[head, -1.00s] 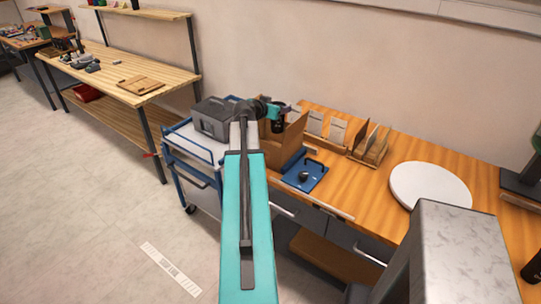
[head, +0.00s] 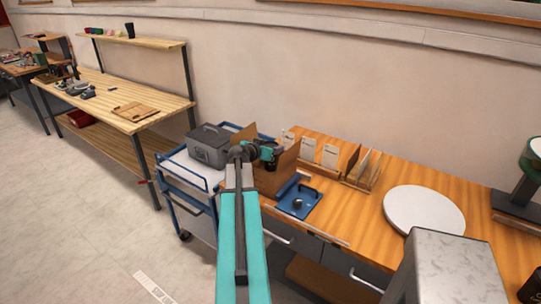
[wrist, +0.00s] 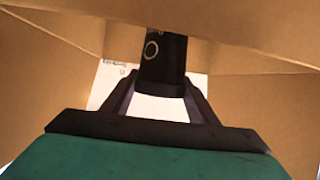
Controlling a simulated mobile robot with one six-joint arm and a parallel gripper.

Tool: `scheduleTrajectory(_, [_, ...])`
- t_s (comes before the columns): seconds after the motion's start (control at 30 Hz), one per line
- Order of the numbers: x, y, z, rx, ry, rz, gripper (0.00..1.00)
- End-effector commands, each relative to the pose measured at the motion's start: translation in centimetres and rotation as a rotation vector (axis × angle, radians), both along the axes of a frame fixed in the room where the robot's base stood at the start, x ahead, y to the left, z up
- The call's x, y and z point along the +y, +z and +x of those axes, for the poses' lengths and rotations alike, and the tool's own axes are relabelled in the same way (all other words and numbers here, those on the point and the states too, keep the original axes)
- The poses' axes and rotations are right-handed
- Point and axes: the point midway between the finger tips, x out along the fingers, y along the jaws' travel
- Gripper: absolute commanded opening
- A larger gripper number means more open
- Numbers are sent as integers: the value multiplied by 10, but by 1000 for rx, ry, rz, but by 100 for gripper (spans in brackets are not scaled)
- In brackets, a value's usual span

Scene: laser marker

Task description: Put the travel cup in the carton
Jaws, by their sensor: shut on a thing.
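The travel cup (wrist: 163,68) is black with a pale ring mark, and it shows between my fingers in the wrist view. My gripper (wrist: 160,93) is shut on it. Brown cardboard walls of the carton (wrist: 50,70) surround the cup and fingers on several sides. In the head view the open carton (head: 272,184) stands at the left end of the orange wooden bench, and my gripper (head: 270,152) is at its top opening. The cup is mostly hidden there. I cannot tell whether the cup touches the carton's bottom.
A blue cart with a grey toolbox (head: 209,145) stands left of the carton. A blue fixture (head: 298,200) lies just in front of it. Card holders (head: 330,155) stand behind to the right. A white round disc (head: 424,208) lies farther right, with bare bench between.

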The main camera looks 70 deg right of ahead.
Motion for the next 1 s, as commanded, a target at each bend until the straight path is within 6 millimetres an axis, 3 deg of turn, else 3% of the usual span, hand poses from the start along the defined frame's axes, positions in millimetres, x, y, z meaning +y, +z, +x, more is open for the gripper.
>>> scheduleTrajectory(0.57, [0, -9, 1, 1, 1, -1, 44])
scheduleTrajectory(1.0, [0, -42, 2, 1, 1, 0, 44])
